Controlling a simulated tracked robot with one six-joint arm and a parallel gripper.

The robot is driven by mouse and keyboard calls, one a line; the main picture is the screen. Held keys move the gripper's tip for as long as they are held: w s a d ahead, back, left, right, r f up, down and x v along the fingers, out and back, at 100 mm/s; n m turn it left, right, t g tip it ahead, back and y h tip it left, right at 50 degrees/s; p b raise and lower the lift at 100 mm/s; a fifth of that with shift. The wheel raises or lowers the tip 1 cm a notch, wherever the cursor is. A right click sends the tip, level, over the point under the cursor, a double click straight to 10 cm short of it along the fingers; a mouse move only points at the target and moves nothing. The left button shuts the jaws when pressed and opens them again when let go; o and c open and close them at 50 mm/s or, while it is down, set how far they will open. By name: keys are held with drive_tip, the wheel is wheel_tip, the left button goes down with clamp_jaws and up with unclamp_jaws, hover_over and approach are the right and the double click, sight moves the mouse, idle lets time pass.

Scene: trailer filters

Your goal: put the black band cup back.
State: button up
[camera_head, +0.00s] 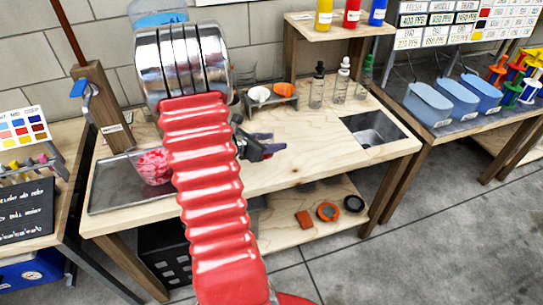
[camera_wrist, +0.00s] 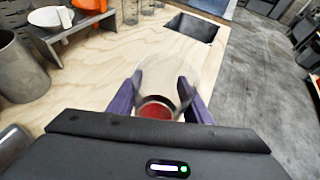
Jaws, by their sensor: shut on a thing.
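In the wrist view a clear cup (camera_wrist: 165,75) with a dark band low on it sits between the two purple fingers of my gripper (camera_wrist: 160,100). The fingers are shut on its sides. Something red shows inside the cup near the band. In the head view my gripper (camera_head: 273,146) is over the middle of the wooden bench (camera_head: 310,158), right of my red arm; the clear cup is hard to make out there. Whether the cup touches the bench I cannot tell.
A tub of red pieces (camera_head: 153,168) stands on the metal tray (camera_head: 112,196) at left.

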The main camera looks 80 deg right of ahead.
drive_tip(key=shift+f, duration=0.85)
drive_tip(key=shift+f, duration=2.1)
drive_tip(key=shift+f, duration=0.1)
drive_tip(key=o, duration=1.2)
drive_tip(key=v, duration=1.2)
